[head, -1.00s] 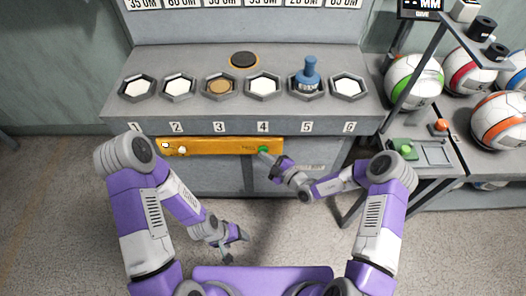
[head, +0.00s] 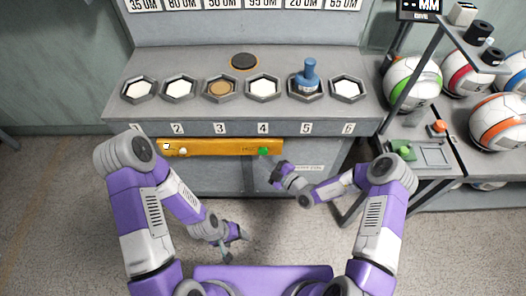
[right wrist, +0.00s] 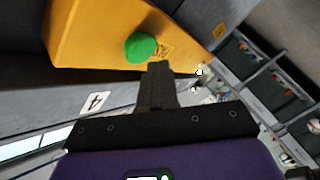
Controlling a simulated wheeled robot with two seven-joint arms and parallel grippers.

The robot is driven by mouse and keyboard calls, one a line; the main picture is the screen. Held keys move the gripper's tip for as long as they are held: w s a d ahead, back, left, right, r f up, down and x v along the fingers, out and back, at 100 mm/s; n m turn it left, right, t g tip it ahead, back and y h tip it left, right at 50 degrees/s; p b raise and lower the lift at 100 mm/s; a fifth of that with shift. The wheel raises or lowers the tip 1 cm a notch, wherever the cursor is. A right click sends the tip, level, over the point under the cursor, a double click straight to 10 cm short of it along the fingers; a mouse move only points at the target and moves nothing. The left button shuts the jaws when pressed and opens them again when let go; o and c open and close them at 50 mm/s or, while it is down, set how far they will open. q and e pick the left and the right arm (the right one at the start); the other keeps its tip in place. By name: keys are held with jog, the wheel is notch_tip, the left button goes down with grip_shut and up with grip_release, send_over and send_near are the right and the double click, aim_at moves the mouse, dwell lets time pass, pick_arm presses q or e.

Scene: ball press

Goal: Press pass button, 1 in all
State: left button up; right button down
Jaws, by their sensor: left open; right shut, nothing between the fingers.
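A green button (head: 263,151) sits near the right end of the yellow panel (head: 220,147) on the front of the grey bench. It also shows in the right wrist view as a green dome (right wrist: 141,47) beside small print too blurred to read. My right gripper (head: 269,168) is shut and empty. Its tips are just below and to the right of the green button in the head view, and look apart from it. The shut fingers (right wrist: 156,70) point toward the button in the right wrist view. My left gripper (head: 228,250) is open and empty, low over the floor.
A small white button (head: 183,152) is at the panel's left. A side table (head: 425,172) and ball rack stand at the right.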

jog(key=shift+s+p, duration=1.4)
jog(key=shift+s, duration=1.1)
